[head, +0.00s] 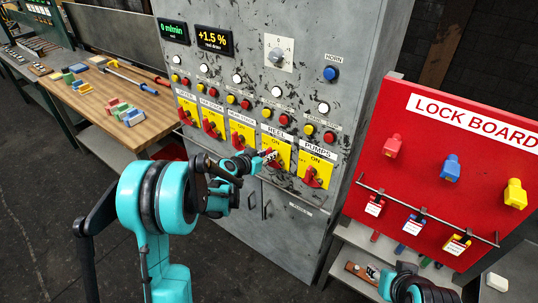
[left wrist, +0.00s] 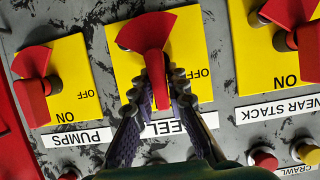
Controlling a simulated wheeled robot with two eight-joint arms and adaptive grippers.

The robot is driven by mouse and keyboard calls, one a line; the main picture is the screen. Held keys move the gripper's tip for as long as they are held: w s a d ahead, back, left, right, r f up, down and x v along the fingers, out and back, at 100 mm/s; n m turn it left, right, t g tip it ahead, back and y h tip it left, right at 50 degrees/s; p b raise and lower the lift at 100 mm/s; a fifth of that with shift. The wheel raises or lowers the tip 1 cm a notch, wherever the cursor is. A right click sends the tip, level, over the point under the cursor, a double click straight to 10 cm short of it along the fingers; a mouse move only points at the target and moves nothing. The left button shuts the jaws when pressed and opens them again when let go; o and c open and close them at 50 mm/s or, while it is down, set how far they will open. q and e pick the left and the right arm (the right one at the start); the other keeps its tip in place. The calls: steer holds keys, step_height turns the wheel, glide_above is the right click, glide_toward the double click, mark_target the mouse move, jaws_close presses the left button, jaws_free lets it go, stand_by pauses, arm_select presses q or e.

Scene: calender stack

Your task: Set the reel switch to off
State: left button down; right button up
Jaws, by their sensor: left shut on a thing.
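The reel switch (left wrist: 143,32) is a red rotary handle on a yellow plate (left wrist: 187,45) marked OFF. Its label REEL is partly covered by my fingers in the left wrist view, which is upside down. The handle points toward that label. In the head view the REEL plate (head: 281,148) sits between NEAR STACK and PUMPS, with my gripper in front of its handle. My left gripper (head: 267,156) is shut on the red handle; its two dark fingers (left wrist: 158,92) lie on either side of the lever. Part of my right arm shows at the lower right, its fingers not visible.
The PUMPS switch (head: 312,178) and NEAR STACK switch (head: 241,141) flank the reel switch closely. Rows of buttons lie above them. A red lock board (head: 440,160) stands to the right, a wooden bench (head: 155,122) to the left.

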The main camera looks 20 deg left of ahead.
arm_select(q)
steer(key=shift+a, duration=0.1)
steer(key=n+h+b, duration=0.2)
steer(key=n+b, duration=0.1)
steer(key=n, duration=0.1)
steer(key=a+f+n+h+b, duration=0.1)
steer(key=n+h+b, duration=0.2)
steer(key=n+b, duration=0.1)
steer(key=a+f+n+h+b, duration=0.1)
steer(key=n+h+b, duration=0.1)
steer(key=n, duration=0.3)
steer(key=shift+w+f+t+b, duration=0.3)
steer(key=shift+w+b, duration=0.1)
steer(key=shift+b, duration=0.25)
stand_by(0.5)
steer(key=c, duration=1.5)
jaws_free()
steer(key=shift+a, duration=0.1)
